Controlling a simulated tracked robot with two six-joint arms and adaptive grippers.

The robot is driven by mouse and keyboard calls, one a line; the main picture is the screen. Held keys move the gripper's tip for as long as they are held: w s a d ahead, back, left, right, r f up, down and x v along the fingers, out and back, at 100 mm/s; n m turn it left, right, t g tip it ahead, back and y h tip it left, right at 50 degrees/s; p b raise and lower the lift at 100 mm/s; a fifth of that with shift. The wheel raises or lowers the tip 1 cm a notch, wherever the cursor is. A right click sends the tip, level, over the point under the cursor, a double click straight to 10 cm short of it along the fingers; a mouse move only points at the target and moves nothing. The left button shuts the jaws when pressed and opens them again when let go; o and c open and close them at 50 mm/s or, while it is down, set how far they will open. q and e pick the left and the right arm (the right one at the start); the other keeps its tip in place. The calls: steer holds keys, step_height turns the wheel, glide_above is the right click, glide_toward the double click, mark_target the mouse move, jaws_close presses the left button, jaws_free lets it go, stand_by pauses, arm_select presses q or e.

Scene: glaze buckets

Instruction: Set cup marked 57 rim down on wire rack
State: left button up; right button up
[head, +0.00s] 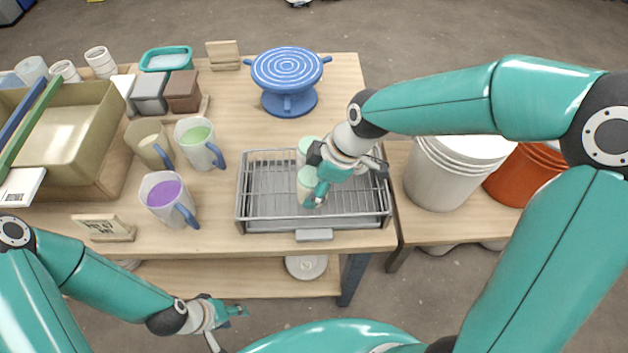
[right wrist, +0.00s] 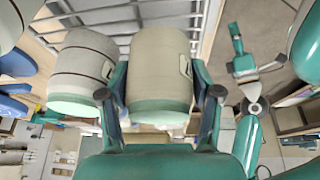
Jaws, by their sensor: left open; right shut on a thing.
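The wire rack (head: 268,212) stands at the table's front right. My right gripper (head: 318,180) is over the rack, shut on a cream cup with a pale green end (head: 306,186). In the right wrist view this cup (right wrist: 160,65) is between the fingers, its closed green-edged end towards the camera and its rim end towards the rack wires. I cannot tell whether it touches the wires. A similar cup (right wrist: 82,65) stands close beside it on the rack, also shown behind the gripper (head: 307,146). No number is legible. My left gripper (head: 238,311) is open and empty, low before the table.
A blue banding wheel (head: 287,78) is behind. White (head: 440,180) and orange (head: 520,175) buckets stand right. A sign (head: 104,228) is at front left.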

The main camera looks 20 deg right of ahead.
steer(key=shift+f+b, duration=0.35)
steer(key=shift+b, duration=0.25)
stand_by(0.9)
steer(key=o, duration=1.5)
